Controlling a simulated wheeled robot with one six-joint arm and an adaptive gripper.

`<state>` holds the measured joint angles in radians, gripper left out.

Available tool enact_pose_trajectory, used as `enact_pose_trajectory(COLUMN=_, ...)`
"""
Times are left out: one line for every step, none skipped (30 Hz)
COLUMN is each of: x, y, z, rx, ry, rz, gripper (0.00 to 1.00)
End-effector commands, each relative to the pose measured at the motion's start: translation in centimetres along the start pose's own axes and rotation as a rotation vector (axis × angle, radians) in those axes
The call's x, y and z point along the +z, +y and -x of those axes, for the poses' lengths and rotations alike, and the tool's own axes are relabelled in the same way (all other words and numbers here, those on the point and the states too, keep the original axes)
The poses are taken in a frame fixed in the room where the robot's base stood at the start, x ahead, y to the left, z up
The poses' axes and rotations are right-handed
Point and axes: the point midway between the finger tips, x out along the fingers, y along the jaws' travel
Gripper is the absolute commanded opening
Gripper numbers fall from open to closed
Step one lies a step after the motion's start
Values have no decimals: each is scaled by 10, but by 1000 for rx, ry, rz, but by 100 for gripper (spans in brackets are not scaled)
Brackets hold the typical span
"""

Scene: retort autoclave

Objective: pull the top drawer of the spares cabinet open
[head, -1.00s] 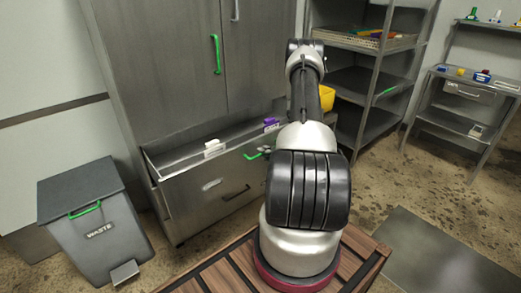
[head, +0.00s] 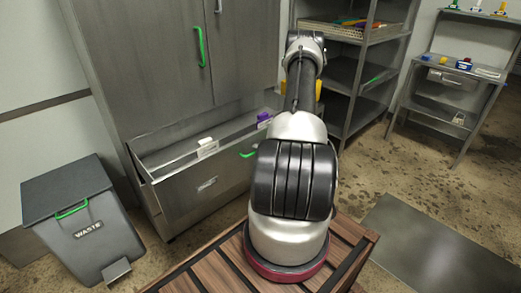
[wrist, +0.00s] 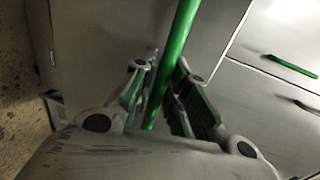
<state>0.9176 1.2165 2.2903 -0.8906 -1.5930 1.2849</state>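The spares cabinet (head: 130,60) is a tall grey metal unit with two doors above a wide drawer. The top drawer (head: 180,200) stands out from the cabinet. Its inside shows, with a white tab (head: 207,148) and a purple tab (head: 264,118). One end of its green bar handle (head: 248,153) shows beside my arm. In the wrist view the handle (wrist: 181,28) runs between the two fingers of my gripper (wrist: 163,88), which appear closed around it. In the head view my arm hides the gripper and the rest of the handle.
A grey waste bin (head: 75,215) with a green handle stands left of the cabinet. The doors carry a green handle (head: 201,46) and a grey one. Shelving (head: 352,85) stands behind right, with a steel bench (head: 440,105) beyond. Floor is clear at right, around a grey plate (head: 435,250).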

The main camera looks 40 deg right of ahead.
Motion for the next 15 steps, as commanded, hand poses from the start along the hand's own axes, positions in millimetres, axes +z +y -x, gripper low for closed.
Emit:
enact_pose_trajectory(x=0, y=0, z=0, rx=0, ry=0, rz=0, gripper=29)
enact_pose_trajectory(x=0, y=0, z=0, rx=0, ry=0, rz=0, gripper=34)
enact_pose_trajectory(x=0, y=0, z=0, rx=-1, ry=0, rz=0, gripper=34)
enact_pose_trajectory(x=0, y=0, z=0, rx=-1, ry=0, rz=0, gripper=34)
enact_pose_trajectory(x=0, y=0, z=0, rx=-1, ry=0, rz=0, gripper=34)
enact_pose_trajectory(x=0, y=0, z=0, rx=-1, ry=0, rz=0, gripper=34)
enact_pose_trajectory(x=0, y=0, z=0, rx=-1, ry=0, rz=0, gripper=34)
enact_pose_trajectory(x=0, y=0, z=0, rx=-1, ry=0, rz=0, gripper=34)
enact_pose_trajectory(x=0, y=0, z=0, rx=-1, ry=0, rz=0, gripper=34)
enact_pose_trajectory(x=0, y=0, z=0, rx=-1, ry=0, rz=0, gripper=34)
enact_pose_trajectory(x=0, y=0, z=0, rx=-1, ry=0, rz=0, gripper=34)
enact_pose_trajectory(x=0, y=0, z=2, rx=-1, ry=0, rz=0, gripper=34)
enact_pose_trajectory(x=-1, y=0, z=4, rx=-1, ry=1, rz=0, gripper=34)
enact_pose_trajectory(x=-1, y=0, z=6, rx=-1, ry=1, rz=0, gripper=34)
enact_pose_trajectory(x=-1, y=0, z=11, rx=-1, ry=2, rz=-1, gripper=34)
